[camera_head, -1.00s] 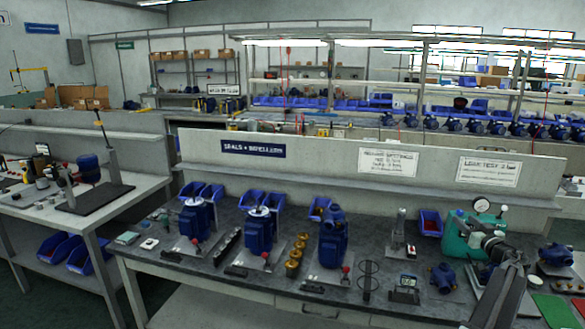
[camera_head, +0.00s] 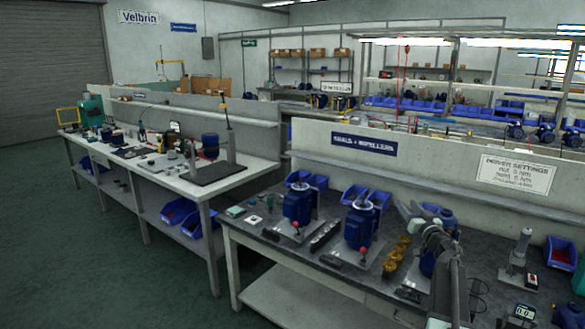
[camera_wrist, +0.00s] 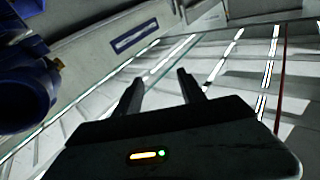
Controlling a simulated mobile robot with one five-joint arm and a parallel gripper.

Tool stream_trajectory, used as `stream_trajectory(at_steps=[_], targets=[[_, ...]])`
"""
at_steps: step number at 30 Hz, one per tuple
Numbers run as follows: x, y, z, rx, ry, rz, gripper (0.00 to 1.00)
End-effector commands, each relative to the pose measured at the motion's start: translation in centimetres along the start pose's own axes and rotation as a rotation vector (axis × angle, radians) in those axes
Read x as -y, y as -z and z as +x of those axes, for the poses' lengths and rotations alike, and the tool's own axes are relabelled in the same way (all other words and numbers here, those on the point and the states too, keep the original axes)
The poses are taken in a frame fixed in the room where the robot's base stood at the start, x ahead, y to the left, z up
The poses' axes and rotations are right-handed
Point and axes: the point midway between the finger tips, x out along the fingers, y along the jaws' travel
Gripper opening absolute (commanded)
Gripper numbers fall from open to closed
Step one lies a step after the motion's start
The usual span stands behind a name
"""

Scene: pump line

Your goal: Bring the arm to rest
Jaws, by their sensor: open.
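My gripper (camera_wrist: 158,86) shows in the wrist view with its two dark fingers apart and nothing between them. In the head view my arm rises at the right, in front of the bench (camera_head: 340,282). Its upper end covers part of a blue pump (camera_head: 428,264), and the fingertips are hard to make out there. A large dark blue rounded part (camera_wrist: 28,88) is close at the left of the wrist view, apart from the fingers.
Two more blue pumps (camera_head: 297,204) (camera_head: 361,225) stand left of my arm, near brass parts (camera_head: 396,254). A grey stand (camera_head: 520,250) and a blue bin (camera_head: 562,254) are at the right. Another bench (camera_head: 180,182) is at the left, with open floor before it.

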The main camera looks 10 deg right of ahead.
Motion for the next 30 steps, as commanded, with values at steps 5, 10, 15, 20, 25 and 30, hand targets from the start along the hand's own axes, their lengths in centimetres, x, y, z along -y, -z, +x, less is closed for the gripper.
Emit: stream_trajectory(at_steps=[5, 10, 15, 20, 25, 30], targets=[[15.5, -4.7, 4.5, -0.024, -0.049, 0.091, 0.47], [27.7, -12.8, 3.1, 0.146, -0.223, 0.161, 0.47], [35.0, -22.9, -4.2, 0.526, -0.365, 0.148, 0.47], [38.1, -29.9, -13.6, 0.942, -0.393, 0.089, 0.47], [39.6, -33.1, -22.5, 1.310, -0.326, 0.030, 0.47], [41.6, -33.9, -29.7, 1.627, -0.154, -0.058, 0.47]])
